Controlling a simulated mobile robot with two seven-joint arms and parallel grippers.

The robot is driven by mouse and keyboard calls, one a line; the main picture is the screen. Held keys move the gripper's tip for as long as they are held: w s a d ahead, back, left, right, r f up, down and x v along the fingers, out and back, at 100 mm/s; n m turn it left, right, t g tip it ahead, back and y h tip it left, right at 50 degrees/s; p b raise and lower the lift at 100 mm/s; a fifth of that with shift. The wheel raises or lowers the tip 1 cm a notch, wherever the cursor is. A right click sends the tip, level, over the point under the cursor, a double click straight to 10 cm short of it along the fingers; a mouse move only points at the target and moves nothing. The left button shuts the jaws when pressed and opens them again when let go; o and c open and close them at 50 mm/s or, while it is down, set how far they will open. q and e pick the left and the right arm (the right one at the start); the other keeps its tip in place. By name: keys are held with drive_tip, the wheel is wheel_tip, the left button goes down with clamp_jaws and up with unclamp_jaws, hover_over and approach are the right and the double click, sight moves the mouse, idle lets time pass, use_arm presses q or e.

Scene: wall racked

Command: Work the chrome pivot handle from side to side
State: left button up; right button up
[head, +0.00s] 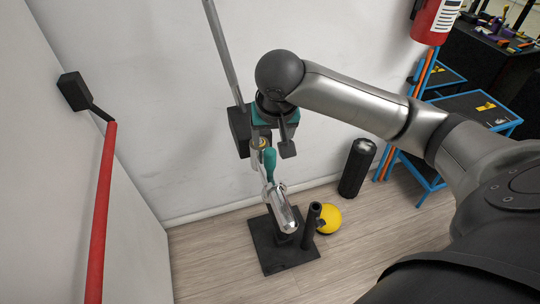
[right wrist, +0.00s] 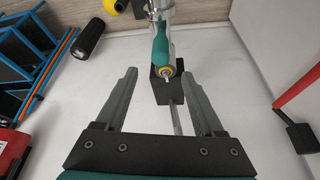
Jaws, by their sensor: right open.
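The chrome pivot handle (head: 281,206) hangs low in front of the back wall in the head view. A teal grip (head: 270,163) lies along it, with a yellow ring (head: 258,143) at its upper end. In the right wrist view the chrome part (right wrist: 161,13), teal grip (right wrist: 160,46) and yellow ring (right wrist: 165,72) show beyond my fingers. My right gripper (head: 270,135) is open and empty, just above the ring end; its fingers (right wrist: 162,76) straddle that end in the picture. Whether they touch it cannot be told. My left gripper is out of view.
A black block (head: 239,131) and metal rod (head: 222,50) are at the wall behind my gripper. Below are a black floor stand (head: 268,256), yellow ball (head: 329,217) and black cylinder (head: 356,167). A red bar (head: 101,210) runs along the left wall. A blue-framed rack (head: 427,180) stands right.

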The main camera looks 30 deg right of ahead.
sight(270, 153)
drive_tip(key=b+x, duration=0.1)
drive_tip(key=x, duration=1)
drive_tip(key=shift+w+b, duration=0.1)
drive_tip(key=shift+b, duration=0.25)
drive_tip(key=shift+c, duration=0.2)
clamp_jaws()
drive_tip(key=shift+a, duration=0.1)
idle(0.4)
